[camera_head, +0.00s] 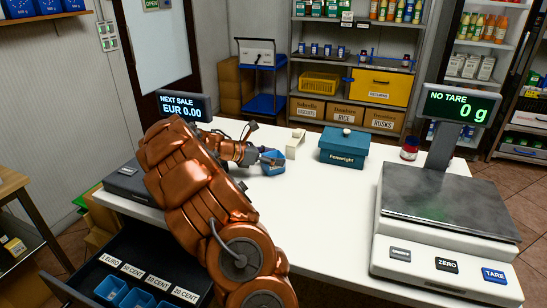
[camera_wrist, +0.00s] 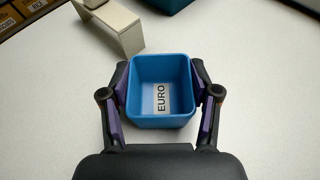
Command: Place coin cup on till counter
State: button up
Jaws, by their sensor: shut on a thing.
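The coin cup is a small blue square cup labelled EURO; it shows in the wrist view (camera_wrist: 160,72) and in the head view (camera_head: 272,163). My gripper (camera_wrist: 162,95) is shut on the cup, one finger against each side wall. In the head view my gripper (camera_head: 258,155) is at the far-middle left part of the white till counter (camera_head: 310,210). The cup looks upright and empty. It is at or just above the counter top; I cannot tell whether it touches.
A beige bracket-shaped block (camera_head: 296,140) and a teal Fennwright box (camera_head: 344,147) stand beyond the cup. A scale (camera_head: 450,205) fills the right side. The open till drawer (camera_head: 130,265) with blue cups is front left. The counter's middle is clear.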

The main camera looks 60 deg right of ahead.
jog(key=o, duration=1)
jog(key=shift+f, duration=0.1)
jog(key=shift+c, duration=0.2)
jog(key=v, duration=1)
jog(key=shift+w+a+b, duration=0.15)
jog(key=shift+w+b, duration=0.05)
jog(key=shift+b, duration=0.15)
jog(key=shift+w+a+r, duration=0.35)
jog(key=shift+a+r, duration=0.15)
jog(key=shift+a, duration=0.05)
